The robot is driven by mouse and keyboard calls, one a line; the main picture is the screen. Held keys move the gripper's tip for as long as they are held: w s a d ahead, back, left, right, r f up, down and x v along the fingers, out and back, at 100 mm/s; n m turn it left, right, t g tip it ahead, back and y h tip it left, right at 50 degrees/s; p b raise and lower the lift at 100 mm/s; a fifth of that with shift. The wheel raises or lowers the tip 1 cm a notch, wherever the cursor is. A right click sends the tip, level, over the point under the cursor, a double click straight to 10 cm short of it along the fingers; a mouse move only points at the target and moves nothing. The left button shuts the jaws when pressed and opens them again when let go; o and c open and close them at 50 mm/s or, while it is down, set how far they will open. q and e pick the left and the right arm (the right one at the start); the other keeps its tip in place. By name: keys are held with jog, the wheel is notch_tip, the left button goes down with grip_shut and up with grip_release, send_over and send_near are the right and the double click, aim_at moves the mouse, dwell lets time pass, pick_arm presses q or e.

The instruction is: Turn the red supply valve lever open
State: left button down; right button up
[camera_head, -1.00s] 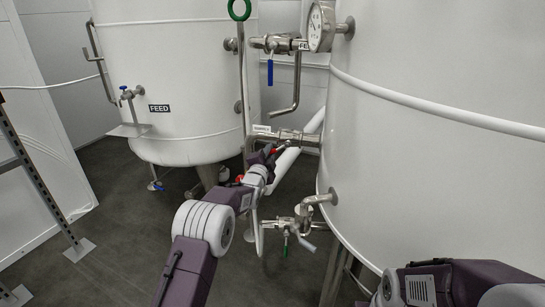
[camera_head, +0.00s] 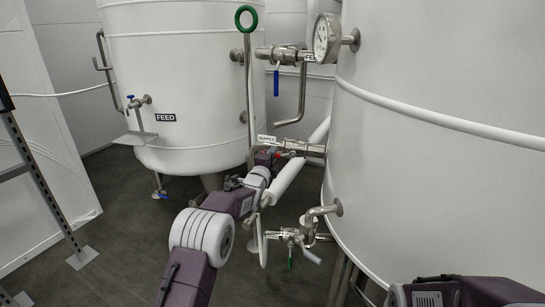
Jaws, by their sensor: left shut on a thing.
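The supply valve (camera_head: 290,146) sits on the steel pipe running into the right tank, below a small white SUPPLY label (camera_head: 266,139). A small red part of its lever (camera_head: 277,155) shows at the tip of my left gripper (camera_head: 268,158). The left gripper is shut on the red lever just below and in front of the valve; its fingers hide most of the lever, so its exact angle is hard to tell. My right arm shows only at the bottom right corner, and its gripper is out of view.
The large white right tank (camera_head: 440,170) stands close beside the left arm. The FEED tank (camera_head: 190,90) is behind at left. A blue-handled valve (camera_head: 276,82) and gauge (camera_head: 326,39) are above; a green-handled valve (camera_head: 290,250) is below. A metal rack (camera_head: 45,180) stands far left.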

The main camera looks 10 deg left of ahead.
pick_arm(q)
jog(key=shift+r, duration=0.15)
jog(key=c, duration=1.4)
grip_release()
jog(key=s, duration=0.6)
jog(key=s+a+p, duration=0.1)
jog(key=s, duration=0.2)
jog(key=shift+a, duration=0.1)
